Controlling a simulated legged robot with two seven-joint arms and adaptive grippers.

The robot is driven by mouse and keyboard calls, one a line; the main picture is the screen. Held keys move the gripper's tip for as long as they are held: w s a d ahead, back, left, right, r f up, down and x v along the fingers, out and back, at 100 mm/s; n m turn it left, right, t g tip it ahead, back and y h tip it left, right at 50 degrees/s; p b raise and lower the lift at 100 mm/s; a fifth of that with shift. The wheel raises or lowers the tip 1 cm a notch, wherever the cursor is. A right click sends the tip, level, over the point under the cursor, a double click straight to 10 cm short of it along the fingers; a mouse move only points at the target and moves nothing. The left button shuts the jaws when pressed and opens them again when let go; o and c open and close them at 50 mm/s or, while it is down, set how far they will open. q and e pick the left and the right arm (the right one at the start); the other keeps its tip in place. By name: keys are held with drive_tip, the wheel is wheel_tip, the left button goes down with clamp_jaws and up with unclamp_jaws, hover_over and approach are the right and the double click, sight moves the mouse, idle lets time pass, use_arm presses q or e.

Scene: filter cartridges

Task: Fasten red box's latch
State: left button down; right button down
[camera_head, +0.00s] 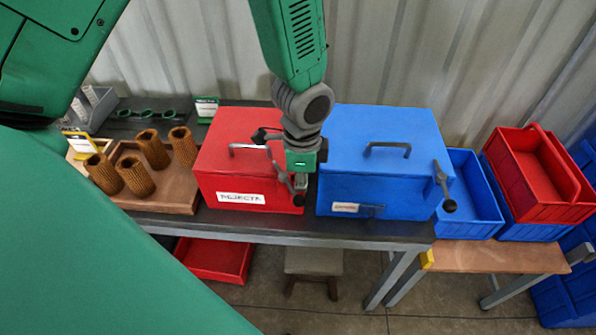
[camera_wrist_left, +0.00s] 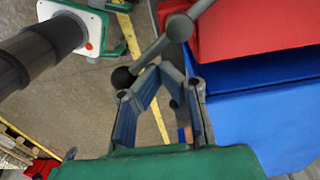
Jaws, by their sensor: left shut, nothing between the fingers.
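The red box (camera_head: 225,183) stands on the bench with its lid down and a white label on its front. Its latch, a dark grey lever with a ball knob (camera_head: 298,200), is at the front right corner, partly hidden by my left gripper (camera_head: 301,183). In the left wrist view, a grey rod with ball ends (camera_wrist_left: 152,52) lies at the fingertips of my left gripper (camera_wrist_left: 160,72), beside the red box wall (camera_wrist_left: 250,25). The fingers are shut with nothing between them. I cannot tell whether they touch the lever. My right gripper is not in view.
A blue box (camera_head: 375,180) stands close to the right of the red box, with its own lever (camera_head: 445,188). A wooden tray (camera_head: 165,190) with several brown cartridges (camera_head: 153,149) is at left. Blue and red bins (camera_head: 540,175) stand at right.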

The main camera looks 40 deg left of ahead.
use_arm(q)
drive_tip(key=shift+s, duration=0.6)
drive_tip(key=shift+s+a, duration=0.1)
drive_tip(key=shift+s+a+p, duration=0.25)
drive_tip(key=shift+s+p, duration=0.1)
drive_tip(key=shift+s, duration=0.25)
